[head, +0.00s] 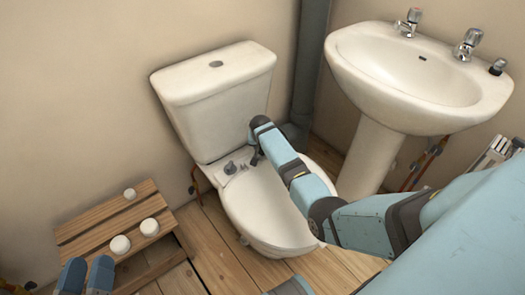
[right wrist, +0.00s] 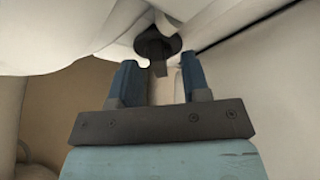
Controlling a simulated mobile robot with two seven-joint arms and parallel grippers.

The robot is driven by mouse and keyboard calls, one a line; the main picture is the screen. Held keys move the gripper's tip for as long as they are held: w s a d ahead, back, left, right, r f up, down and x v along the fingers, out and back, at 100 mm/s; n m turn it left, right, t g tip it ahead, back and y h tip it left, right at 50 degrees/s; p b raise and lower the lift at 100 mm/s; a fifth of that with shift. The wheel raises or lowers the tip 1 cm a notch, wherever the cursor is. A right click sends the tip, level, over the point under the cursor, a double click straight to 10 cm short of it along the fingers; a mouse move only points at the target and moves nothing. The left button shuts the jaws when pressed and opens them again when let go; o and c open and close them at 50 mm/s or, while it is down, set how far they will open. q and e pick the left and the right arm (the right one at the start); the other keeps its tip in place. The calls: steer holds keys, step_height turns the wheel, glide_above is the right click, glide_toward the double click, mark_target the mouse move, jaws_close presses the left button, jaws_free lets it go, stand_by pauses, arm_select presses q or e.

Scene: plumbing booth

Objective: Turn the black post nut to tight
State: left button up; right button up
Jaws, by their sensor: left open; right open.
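In the head view the nut and the right fingers are hidden; my right arm reaches across the toilet (head: 215,95). My left gripper (head: 87,264) is open and empty at the bottom left.
A slatted wooden stand (head: 90,222) with white round knobs (head: 120,244) is left of the toilet. A sink (head: 400,65) on a pedestal (head: 370,155) stands right. A grey pipe (head: 308,70) runs behind. The ceramic underside closely overhangs my right gripper.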

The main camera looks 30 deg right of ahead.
steer(key=shift+f, duration=0.2)
steer(key=c, duration=0.7)
steer(key=shift+r+m+p, duration=0.2)
steer(key=shift+m+p, duration=0.1)
steer(key=shift+p, duration=0.2)
steer(key=shift+c, duration=0.3)
steer(key=shift+f, duration=0.25)
steer(key=o, duration=0.8)
steer(key=shift+c, duration=0.2)
